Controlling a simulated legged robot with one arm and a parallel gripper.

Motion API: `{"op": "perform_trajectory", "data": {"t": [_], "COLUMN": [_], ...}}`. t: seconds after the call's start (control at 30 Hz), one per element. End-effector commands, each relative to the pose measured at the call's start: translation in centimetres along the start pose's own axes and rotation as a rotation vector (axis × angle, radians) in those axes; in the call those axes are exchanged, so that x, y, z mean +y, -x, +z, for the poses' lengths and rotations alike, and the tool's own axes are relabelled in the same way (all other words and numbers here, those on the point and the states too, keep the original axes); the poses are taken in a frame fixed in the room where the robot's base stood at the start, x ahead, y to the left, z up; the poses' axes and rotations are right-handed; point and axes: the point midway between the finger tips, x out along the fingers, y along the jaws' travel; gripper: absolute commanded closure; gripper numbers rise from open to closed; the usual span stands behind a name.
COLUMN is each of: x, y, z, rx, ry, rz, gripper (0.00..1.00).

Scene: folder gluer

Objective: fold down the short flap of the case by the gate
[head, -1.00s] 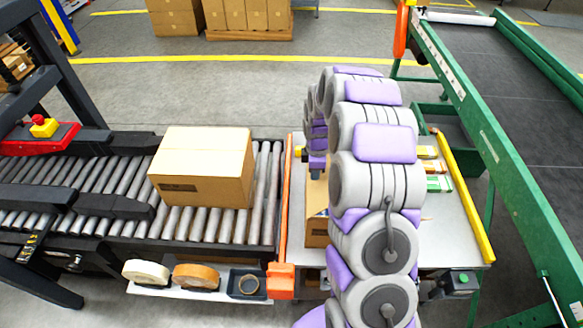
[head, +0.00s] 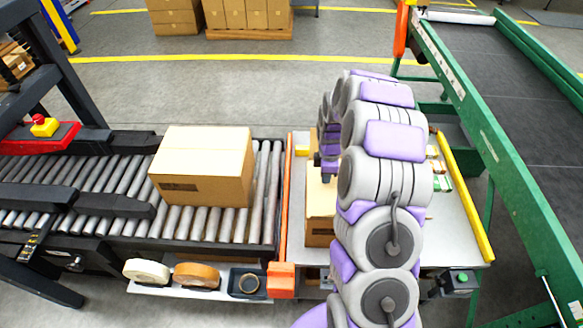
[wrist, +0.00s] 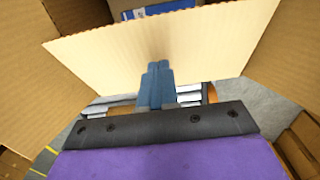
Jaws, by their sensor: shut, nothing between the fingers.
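The open case (head: 319,233) stands on the metal table just right of the orange gate (head: 284,205), partly hidden by my arm in the head view. In the wrist view a pale cardboard flap (wrist: 100,65) with a corrugated edge spans the middle. Larger brown flaps or walls show at its left (wrist: 28,90) and right (wrist: 295,50). My gripper (wrist: 159,68) is shut and empty, its blue-grey fingers overlapping the flap's face; I cannot tell whether they touch it. In the head view my gripper (head: 323,172) is over the case.
A closed carton (head: 205,165) sits on the roller conveyor (head: 265,190) left of the gate. Tape rolls (head: 196,275) lie on a shelf in front. A yellow rail (head: 466,200) edges the table at right, beside a green-framed belt (head: 500,150).

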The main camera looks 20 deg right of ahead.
Motion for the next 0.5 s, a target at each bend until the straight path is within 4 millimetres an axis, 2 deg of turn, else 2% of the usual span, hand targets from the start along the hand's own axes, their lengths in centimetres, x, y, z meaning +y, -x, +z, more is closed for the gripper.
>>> {"op": "perform_trajectory", "data": {"t": [0.1, 0.5], "x": [-0.01, -0.02], "y": [-0.58, -1.06], "z": [0.7, 1.06], "rx": [0.001, 0.001], "ry": [-0.002, -0.002], "rz": [0.0, -0.001], "gripper": [1.0, 1.0]}}
